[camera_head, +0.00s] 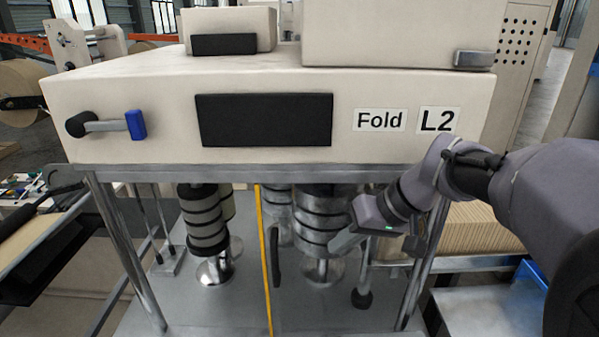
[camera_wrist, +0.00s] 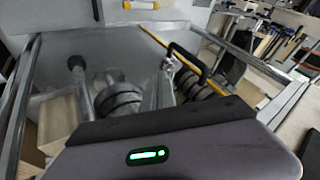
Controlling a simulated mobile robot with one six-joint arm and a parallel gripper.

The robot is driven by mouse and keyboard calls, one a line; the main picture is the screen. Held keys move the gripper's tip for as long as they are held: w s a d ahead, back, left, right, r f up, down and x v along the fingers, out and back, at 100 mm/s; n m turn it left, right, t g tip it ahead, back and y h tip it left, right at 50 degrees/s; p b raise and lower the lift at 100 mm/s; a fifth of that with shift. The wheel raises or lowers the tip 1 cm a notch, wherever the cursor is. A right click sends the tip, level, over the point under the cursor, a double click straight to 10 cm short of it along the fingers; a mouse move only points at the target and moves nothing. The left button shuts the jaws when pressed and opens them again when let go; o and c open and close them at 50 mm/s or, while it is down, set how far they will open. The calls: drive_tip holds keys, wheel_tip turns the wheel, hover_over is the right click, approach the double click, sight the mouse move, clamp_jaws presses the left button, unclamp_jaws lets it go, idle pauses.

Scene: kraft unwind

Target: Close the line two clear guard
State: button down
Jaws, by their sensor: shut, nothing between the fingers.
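The line two machine carries the labels Fold and L2 (camera_head: 438,120) on its cream front. Below it, a yellow edge strip (camera_head: 264,250), which looks like the clear guard's edge, runs down in front of the rollers. A black curved handle (camera_head: 276,266) is just right of it. The handle (camera_wrist: 186,58) and yellow strip (camera_wrist: 206,76) also show in the wrist view. The clear pane itself is hard to make out, so its exact angle is unclear. My gripper (camera_head: 340,244) is shut and empty, under the machine's right side, right of the handle and apart from it.
Dark-banded rollers (camera_head: 205,218) stand behind the strip on the grey base. A metal post (camera_head: 412,285) stands close to my wrist and another (camera_head: 125,250) at the left. A lever with a blue grip (camera_head: 135,124) sticks out at upper left.

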drive_tip(key=x, duration=0.5)
drive_tip(key=b+x, duration=0.1)
drive_tip(key=x, duration=0.4)
drive_tip(key=shift+s+a, duration=0.2)
drive_tip(key=a, duration=0.3)
drive_tip(key=shift+s+a+r, duration=0.15)
drive_tip(key=shift+s+a, duration=0.15)
drive_tip(key=shift+a, duration=0.1)
drive_tip(key=shift+a, duration=0.15)
drive_tip(key=w+a+p, duration=0.1)
drive_tip(key=a+p, duration=0.1)
drive_tip(key=a, duration=2.9)
drive_tip(key=shift+a+r, duration=0.1)
drive_tip(key=shift+r, duration=0.05)
